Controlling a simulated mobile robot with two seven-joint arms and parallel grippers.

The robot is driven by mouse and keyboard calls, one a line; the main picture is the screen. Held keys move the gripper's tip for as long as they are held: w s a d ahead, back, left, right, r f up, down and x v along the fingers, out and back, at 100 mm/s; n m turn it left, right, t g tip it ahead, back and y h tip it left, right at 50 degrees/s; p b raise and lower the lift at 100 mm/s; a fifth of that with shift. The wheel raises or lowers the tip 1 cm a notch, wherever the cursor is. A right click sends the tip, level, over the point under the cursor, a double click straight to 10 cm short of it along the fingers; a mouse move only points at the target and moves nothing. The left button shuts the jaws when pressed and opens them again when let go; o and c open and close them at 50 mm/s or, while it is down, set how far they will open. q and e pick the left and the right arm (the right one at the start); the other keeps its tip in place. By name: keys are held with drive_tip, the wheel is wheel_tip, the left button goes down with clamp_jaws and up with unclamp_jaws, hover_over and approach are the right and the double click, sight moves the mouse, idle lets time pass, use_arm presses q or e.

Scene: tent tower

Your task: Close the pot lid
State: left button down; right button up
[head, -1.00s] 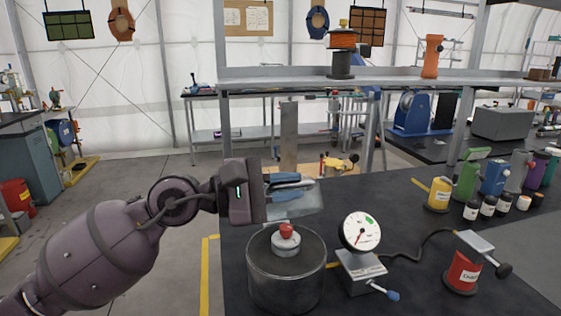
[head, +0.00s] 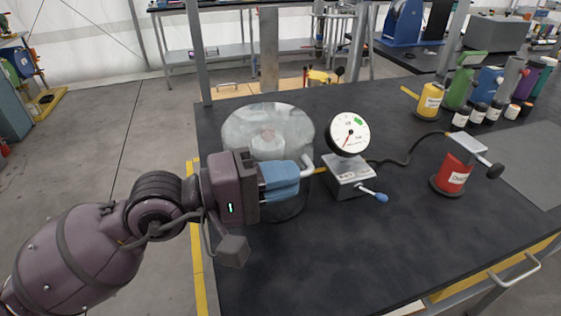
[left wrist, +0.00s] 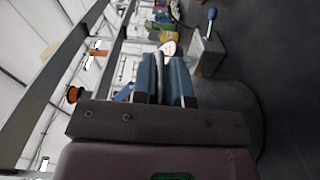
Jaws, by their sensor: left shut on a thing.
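The pot (head: 292,207) is a dark, glassy cylinder on the black bench, mostly behind my left gripper. A pale curved piece shows just past the fingertips. In the left wrist view the blue fingers (left wrist: 164,82) are close together, with the grey pot (left wrist: 238,105) beside them. My right gripper is not in view.
A gauge (head: 348,134) on a metal block (head: 348,178) with a blue-tipped lever stands close right of the pot. A hose runs from it toward a red canister (head: 452,175). Bottles stand at the back right. The bench's front middle is clear.

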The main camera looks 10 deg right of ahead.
use_arm(q)
drive_tip(key=shift+f, duration=0.25)
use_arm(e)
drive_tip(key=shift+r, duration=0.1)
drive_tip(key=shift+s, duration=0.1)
use_arm(q)
drive_tip(key=c, duration=1.3)
unclamp_jaws()
drive_tip(key=shift+f, duration=0.1)
drive_tip(key=shift+o, duration=0.7)
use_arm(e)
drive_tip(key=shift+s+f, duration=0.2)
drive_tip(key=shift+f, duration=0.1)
use_arm(q)
drive_tip(key=shift+a, duration=0.15)
drive_tip(key=s+a+b, duration=0.2)
drive_tip(key=a+b, duration=0.1)
drive_tip(key=a, duration=0.7)
drive_tip(key=shift+a, duration=0.2)
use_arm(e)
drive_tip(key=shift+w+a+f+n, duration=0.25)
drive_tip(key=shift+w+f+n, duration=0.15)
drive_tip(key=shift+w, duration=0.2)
